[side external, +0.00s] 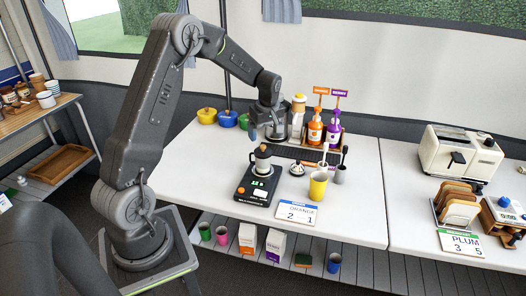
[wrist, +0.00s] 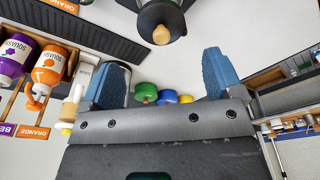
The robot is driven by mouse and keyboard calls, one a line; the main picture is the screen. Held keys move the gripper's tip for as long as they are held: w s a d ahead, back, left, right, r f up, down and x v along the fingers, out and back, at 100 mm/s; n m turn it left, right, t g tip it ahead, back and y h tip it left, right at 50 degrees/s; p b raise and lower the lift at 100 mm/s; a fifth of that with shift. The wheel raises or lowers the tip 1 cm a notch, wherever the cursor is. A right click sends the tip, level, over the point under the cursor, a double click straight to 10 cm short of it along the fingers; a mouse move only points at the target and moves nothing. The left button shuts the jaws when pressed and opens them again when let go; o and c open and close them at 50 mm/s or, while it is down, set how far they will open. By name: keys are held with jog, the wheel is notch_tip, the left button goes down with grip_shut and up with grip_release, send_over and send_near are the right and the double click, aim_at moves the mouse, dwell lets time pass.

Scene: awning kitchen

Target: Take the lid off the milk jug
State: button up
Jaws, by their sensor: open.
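A pale jug (side external: 261,164) with a dark lid (side external: 263,153) stands upright on the black scale (side external: 258,186) on the white table. In the wrist view the dark lid (wrist: 161,14) with its wooden knob (wrist: 161,35) shows at the top centre, cut by the edge. The lid sits on the jug. My gripper (side external: 264,133) is just above the jug in the side view. In the wrist view its two blue fingers (wrist: 162,78) are wide apart with nothing between them, and the knob lies beyond their tips. The jug's body is hidden under the lid there.
Squash bottles (side external: 315,130) stand behind on a rack. Coloured lidded pots (side external: 207,116) are at the back left. A toaster (side external: 458,152) stands at right.

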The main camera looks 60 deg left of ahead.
aim_at(263, 146)
jog(key=f, duration=0.6)
jog(key=shift+s+a+f, duration=0.1)
jog(key=shift+a+f, duration=0.1)
jog(key=shift+a, duration=0.2)
jog(key=c, duration=0.8)
jog(key=shift+r, duration=0.15)
